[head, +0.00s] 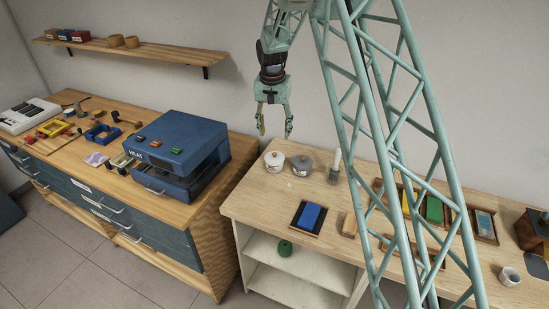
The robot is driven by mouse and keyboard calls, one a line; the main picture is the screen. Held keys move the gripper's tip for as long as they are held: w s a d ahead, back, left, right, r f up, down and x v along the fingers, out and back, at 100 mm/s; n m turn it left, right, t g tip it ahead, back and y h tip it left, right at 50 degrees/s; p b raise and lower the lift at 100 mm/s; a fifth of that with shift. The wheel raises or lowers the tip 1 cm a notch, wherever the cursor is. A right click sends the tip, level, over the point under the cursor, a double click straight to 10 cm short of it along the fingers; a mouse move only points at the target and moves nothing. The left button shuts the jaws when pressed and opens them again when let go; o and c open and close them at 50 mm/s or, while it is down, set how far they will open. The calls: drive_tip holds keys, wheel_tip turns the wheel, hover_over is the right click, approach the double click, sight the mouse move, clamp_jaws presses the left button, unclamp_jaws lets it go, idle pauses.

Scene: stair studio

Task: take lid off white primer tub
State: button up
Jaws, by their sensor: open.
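The white primer tub (274,164) stands upright near the back left of the light wooden bench, with its lid (274,155) on top. A small dark knob seems to show on the lid. A similar grey tub (301,166) stands just to its right, close beside it. My gripper (274,136) hangs pointing down above the white tub, its two fingers apart and nothing between them. A gap shows between the fingertips and the lid; the exact height is hard to tell.
A brush (335,166) stands upright right of the tubs. A blue block on a dark pad (307,218) lies in front. A blue machine (178,153) stands on the left cabinet. My lattice column crosses the right side of the view. Bare bench top lies in front of the tubs.

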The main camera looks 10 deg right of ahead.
hover_over(274, 153)
drive_tip(key=s, duration=0.1)
drive_tip(key=shift+f+p, duration=0.3)
drive_tip(key=shift+f, duration=3.35)
drive_tip(key=shift+w+f+p, duration=0.2)
drive_tip(key=shift+f+p, duration=0.05)
drive_tip(key=shift+f, duration=1.05)
drive_tip(key=shift+w+f+p, duration=0.15)
drive_tip(key=shift+f+p, duration=0.05)
drive_tip(key=shift+f, duration=1.05)
drive_tip(key=shift+c, duration=0.2)
drive_tip(key=shift+f, duration=0.1)
drive_tip(key=c, duration=1.6)
